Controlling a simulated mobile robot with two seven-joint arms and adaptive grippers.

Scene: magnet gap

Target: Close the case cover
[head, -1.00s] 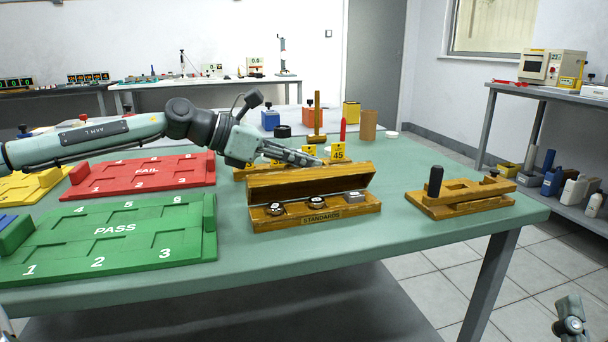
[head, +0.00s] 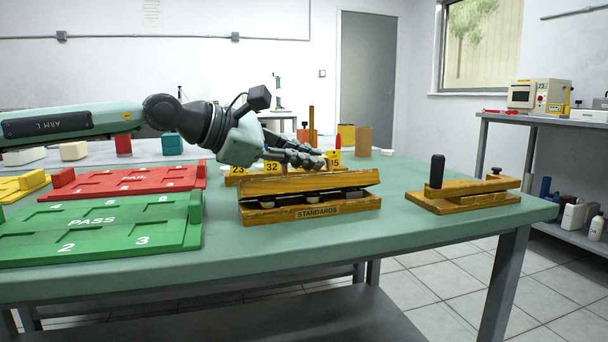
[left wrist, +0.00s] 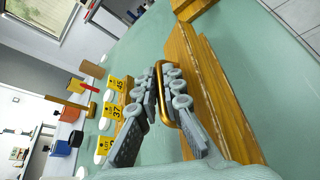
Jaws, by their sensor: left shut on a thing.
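The wooden case marked STANDARDS (head: 262,217) sits near the table's front edge. Its wooden cover (head: 300,184) is tilted low over the base, with a narrow gap at the front. Pale round pieces and a grey block show partly in that gap. My left gripper (head: 318,160) is at the cover's rear upper edge, reaching in from the left. In the left wrist view, its fingers (left wrist: 166,88) are shut on a brass handle (left wrist: 163,106) beside the long wooden case. The fingers hide part of the handle. My right gripper is not in view.
Yellow number tags (head: 271,168) stand on a wooden rack just behind the case. A wooden fixture with a black knob (head: 437,171) stands to the right. Green PASS (head: 100,225) and red FAIL (head: 130,180) trays lie left. Bare table separates case and fixture.

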